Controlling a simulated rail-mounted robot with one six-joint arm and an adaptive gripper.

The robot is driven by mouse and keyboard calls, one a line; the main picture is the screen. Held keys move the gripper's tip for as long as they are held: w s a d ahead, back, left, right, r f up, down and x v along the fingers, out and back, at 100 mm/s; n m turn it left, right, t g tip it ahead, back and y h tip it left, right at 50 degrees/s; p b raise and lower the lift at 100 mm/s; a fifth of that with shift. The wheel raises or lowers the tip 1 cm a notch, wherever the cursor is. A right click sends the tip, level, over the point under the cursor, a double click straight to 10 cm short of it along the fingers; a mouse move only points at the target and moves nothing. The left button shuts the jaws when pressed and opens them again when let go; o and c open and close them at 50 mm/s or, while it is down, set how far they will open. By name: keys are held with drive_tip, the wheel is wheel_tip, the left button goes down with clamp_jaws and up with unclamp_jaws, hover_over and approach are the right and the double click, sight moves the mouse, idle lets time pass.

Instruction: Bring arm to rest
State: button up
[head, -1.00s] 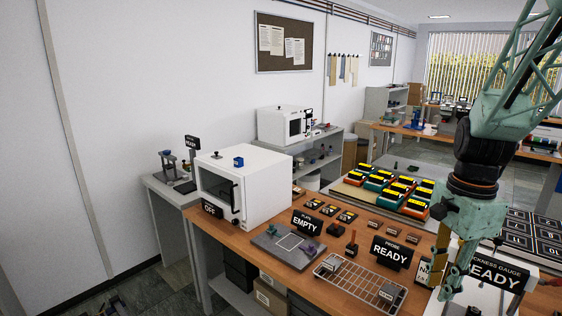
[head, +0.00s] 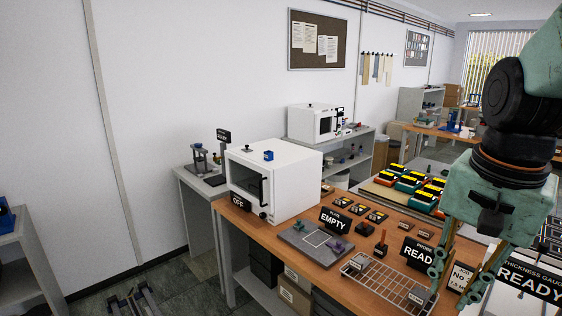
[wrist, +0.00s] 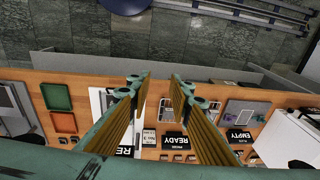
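My arm reaches in from the upper right of the head view. My gripper (head: 452,268) points down over the right part of the wooden bench (head: 262,232). In the wrist view its two fingers (wrist: 160,92) stand apart with a clear gap. Nothing is between them, and the bench shows below. The gripper hangs in front of the PROBE READY sign (head: 418,252) and the THICKNESS GAUGE READY sign (head: 528,280), partly hiding them. I cannot tell the exact height above the bench.
A white oven (head: 285,190) marked OFF stands at the bench's left end. A plate (head: 312,245) with an EMPTY sign and a wire rack (head: 385,285) lie on the bench. Orange and teal boxes (head: 405,185) sit behind.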

drive_tip(key=s+a+r+n+t+b, duration=0.2)
drive_tip(key=s+a+n+b, duration=0.1)
drive_tip(key=s+a+n, duration=0.6)
drive_tip(key=shift+s+a+n, duration=0.3)
drive_tip(key=shift+s+n, duration=0.1)
drive_tip(key=shift+s, duration=1.4)
